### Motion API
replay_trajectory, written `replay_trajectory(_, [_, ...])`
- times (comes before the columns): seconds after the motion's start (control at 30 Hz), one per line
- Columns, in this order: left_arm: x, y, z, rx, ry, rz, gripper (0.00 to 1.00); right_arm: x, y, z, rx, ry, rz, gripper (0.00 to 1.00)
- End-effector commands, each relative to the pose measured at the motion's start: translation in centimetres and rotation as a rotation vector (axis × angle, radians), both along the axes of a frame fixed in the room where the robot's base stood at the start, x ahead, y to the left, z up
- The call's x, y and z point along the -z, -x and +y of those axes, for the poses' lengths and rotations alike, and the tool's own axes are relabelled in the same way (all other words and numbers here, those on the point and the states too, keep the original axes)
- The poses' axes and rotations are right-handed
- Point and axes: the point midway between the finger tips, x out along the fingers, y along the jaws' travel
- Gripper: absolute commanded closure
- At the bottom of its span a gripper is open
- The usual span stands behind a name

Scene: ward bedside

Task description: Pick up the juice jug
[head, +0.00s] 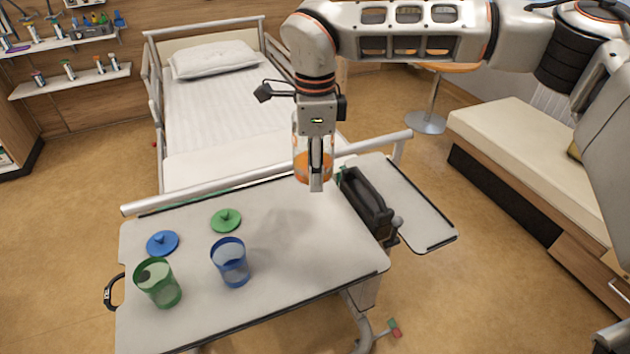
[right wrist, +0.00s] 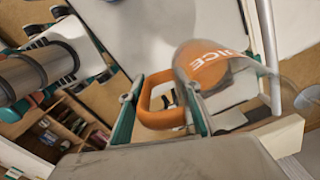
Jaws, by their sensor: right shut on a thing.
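The juice jug (head: 300,166) is clear with orange contents or colouring, and hangs above the overbed table (head: 310,262) near its back edge. My right gripper (head: 316,178) comes down from above and covers part of the jug. In the right wrist view the jug (right wrist: 205,68) shows an orange part with "JUICE" lettering and an orange handle (right wrist: 150,104). The fingers of my right gripper (right wrist: 162,115) are closed around this handle. A faint shadow lies on the table below. My left gripper is not in view.
A blue cup (head: 231,264) and a green cup (head: 158,284) stand at the table's left, with a blue lid (head: 162,243) and a green lid (head: 226,220) behind them. A dark caddy-like object (head: 364,203) stands on the right. The bed (head: 215,105) is behind. The table's front right is clear.

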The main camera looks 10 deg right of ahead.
Motion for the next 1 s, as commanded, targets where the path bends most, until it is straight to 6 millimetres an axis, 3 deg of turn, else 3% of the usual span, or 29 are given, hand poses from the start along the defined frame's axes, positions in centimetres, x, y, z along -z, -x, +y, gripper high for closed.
replay_trajectory(0.4, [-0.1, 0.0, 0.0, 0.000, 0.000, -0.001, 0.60, -3.3, -0.1, 0.0, 0.000, -0.001, -0.002, 1.00])
replay_trajectory(1.0, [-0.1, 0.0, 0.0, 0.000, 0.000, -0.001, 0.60, -4.3, 0.0, 0.0, -0.001, -0.001, -0.002, 1.00])
